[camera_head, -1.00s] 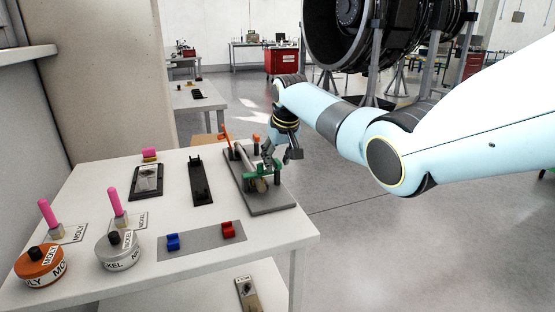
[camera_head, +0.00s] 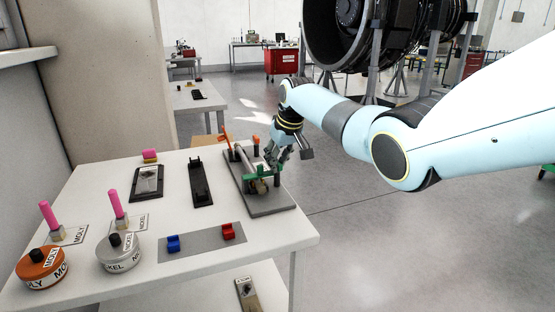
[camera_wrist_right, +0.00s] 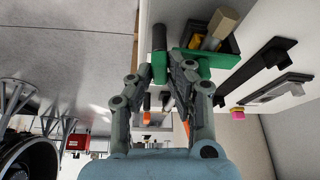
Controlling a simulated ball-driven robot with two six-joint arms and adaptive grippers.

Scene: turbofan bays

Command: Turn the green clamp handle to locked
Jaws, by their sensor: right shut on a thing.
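The clamp fixture sits on a grey base plate (camera_head: 272,209) at the right side of the white table. Its green clamp handle (camera_head: 258,172) is at the near end of the fixture. My right gripper (camera_head: 278,163) reaches down to it from above and behind. In the right wrist view, the dark green grip of the handle (camera_wrist_right: 159,65) stands between the fingers of my right gripper (camera_wrist_right: 160,72), which are shut on it. A green bracket (camera_wrist_right: 205,62) beside it holds a tan rod end. My left gripper is out of view.
An orange clamp handle (camera_head: 226,134) stands at the fixture's far end. A black holder (camera_head: 200,183) lies left of the fixture.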

